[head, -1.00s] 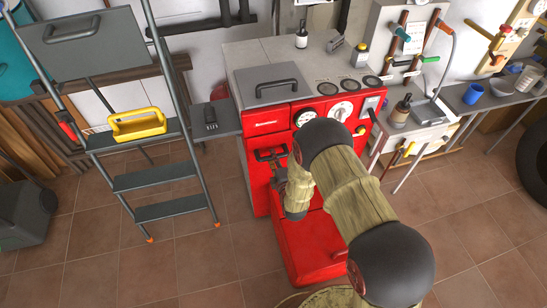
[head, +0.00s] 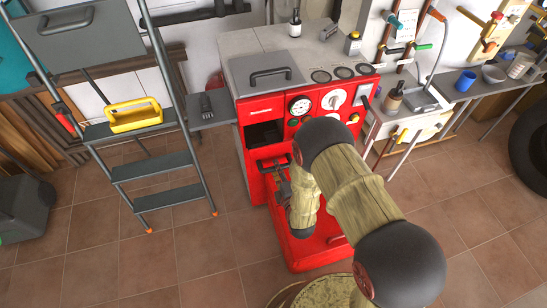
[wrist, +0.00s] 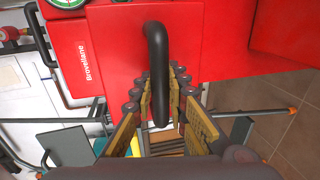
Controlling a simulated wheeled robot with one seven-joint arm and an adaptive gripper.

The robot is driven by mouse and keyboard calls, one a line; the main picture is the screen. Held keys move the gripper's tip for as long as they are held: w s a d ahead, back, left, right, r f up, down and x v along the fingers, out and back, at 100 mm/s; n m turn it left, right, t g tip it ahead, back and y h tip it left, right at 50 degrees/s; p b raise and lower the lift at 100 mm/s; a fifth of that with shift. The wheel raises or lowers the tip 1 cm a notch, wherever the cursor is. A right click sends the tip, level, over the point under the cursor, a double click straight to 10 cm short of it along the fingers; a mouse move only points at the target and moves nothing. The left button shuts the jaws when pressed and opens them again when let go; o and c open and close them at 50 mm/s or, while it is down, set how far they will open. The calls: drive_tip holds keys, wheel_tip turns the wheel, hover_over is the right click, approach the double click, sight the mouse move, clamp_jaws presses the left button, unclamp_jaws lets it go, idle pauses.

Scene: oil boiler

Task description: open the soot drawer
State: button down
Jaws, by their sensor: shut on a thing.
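The red boiler (head: 258,115) stands in the middle of the head view. A dark opening (head: 266,134) shows in its front. Below the opening is the drawer's red front (head: 262,183) with a black bar handle (head: 262,165), standing out from the boiler. My gripper (head: 279,172) is at this handle, partly hidden by my arm. In the wrist view the black handle (wrist: 156,65) runs between the two fingers of my gripper (wrist: 160,98), which are shut on it. The drawer's inside is not clearly seen.
A stepladder (head: 160,165) with a yellow tote (head: 135,115) stands left of the boiler. A side shelf (head: 208,115) holds a dark brush. A bench with a blue cup (head: 466,81) is at the right. A red base projects low from the boiler.

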drive_tip(key=shift+f+v, duration=0.2)
drive_tip(key=shift+v, duration=0.7)
drive_tip(key=shift+f+v, duration=0.2)
drive_tip(key=shift+v, duration=0.7)
drive_tip(key=shift+f+v, duration=0.15)
drive_tip(key=shift+v, duration=0.75)
drive_tip(key=shift+s, duration=0.1)
drive_tip(key=c, duration=1.8)
unclamp_jaws()
drive_tip(key=shift+o, duration=0.2)
drive_tip(key=v, duration=0.7)
drive_tip(key=shift+s, duration=0.2)
drive_tip(key=shift+d, duration=0.1)
